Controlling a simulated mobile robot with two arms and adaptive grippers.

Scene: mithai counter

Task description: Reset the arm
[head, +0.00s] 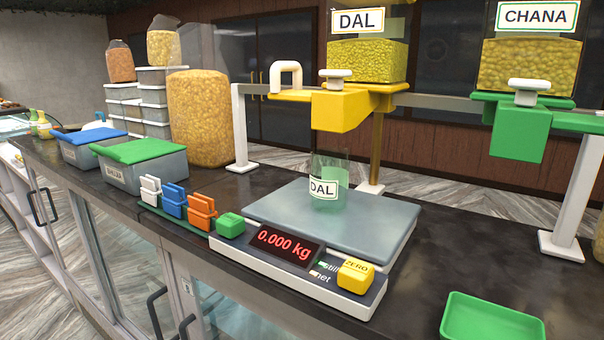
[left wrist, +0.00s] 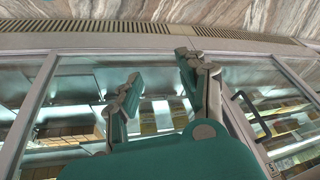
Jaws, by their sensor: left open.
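My left gripper (left wrist: 160,82) shows in the left wrist view, with its two teal-padded fingers apart and nothing between them. It is in front of the glass-fronted display case (left wrist: 75,62), with boxes visible behind the glass. Neither of my arms shows in the head view. There, a clear cup labelled DAL (head: 329,182) stands upright on the plate of the scale (head: 335,228), which reads 0.000 kg. My right gripper is in no view.
The DAL dispenser (head: 345,105) and CHANA dispenser (head: 520,125) stand behind the scale. Lidded bins (head: 140,168) and coloured clips (head: 172,203) are on the left. A green tray (head: 490,320) lies at the front right. Bare dark counter (head: 450,240) lies right of the scale.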

